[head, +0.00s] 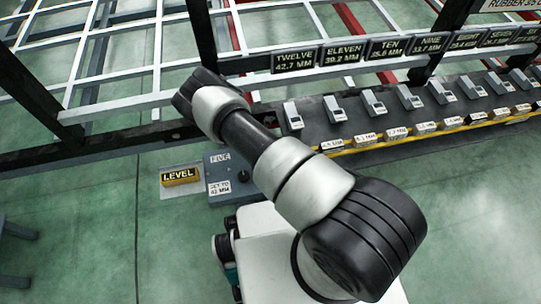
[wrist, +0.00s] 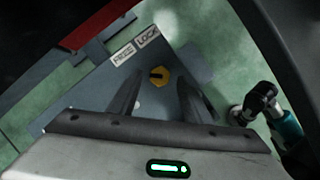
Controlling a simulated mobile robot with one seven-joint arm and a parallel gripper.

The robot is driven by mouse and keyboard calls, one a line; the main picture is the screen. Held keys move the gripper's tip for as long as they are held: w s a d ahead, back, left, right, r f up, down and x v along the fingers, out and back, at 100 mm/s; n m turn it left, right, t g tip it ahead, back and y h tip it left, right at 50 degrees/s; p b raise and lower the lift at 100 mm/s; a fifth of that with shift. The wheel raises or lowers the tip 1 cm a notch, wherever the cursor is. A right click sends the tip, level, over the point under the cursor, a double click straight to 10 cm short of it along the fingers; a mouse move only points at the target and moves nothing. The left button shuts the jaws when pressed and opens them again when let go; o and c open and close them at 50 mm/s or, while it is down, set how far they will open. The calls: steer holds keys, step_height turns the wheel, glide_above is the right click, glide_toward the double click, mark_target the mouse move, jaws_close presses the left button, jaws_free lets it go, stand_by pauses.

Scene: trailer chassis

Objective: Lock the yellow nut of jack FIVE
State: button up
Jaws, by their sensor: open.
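The yellow nut (wrist: 160,77) shows in the wrist view as a small hexagon with a dark mark across it. It sits on a grey plate beside two white labels, FREE (wrist: 123,54) and LOCK (wrist: 148,35). My gripper (wrist: 158,84) is open, its two dark fingers pointing towards the nut, one to each side of it in the picture. Nothing is between the fingers except the view of the nut and plate; I cannot tell how far off the nut is. In the head view the blue-grey box marked FIVE (head: 221,158) stands on the floor; my arm hides my gripper and the nut.
A yellow LEVEL block (head: 180,176) lies left of the FIVE box, which carries a SET TO 43 MM card (head: 220,187). Dark chassis beams (head: 100,148) run behind. A bench (head: 385,125) with several grey devices stands at right.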

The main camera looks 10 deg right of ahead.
steer(key=shift+x, duration=1.1)
steer(key=c, duration=1.1)
steer(key=m, duration=0.2)
steer(key=m+g, duration=0.1)
steer(key=m, duration=0.1)
steer(key=m+g+h, duration=0.1)
steer(key=shift+w+a+m, duration=0.1)
steer(key=shift+w+m, duration=0.15)
steer(key=shift+m, duration=0.15)
steer(key=m+g, duration=0.1)
steer(key=m, duration=0.2)
steer(key=m+g, duration=0.1)
steer(key=m, duration=0.1)
steer(key=shift+w+m, duration=0.15)
steer(key=shift+m, duration=0.55)
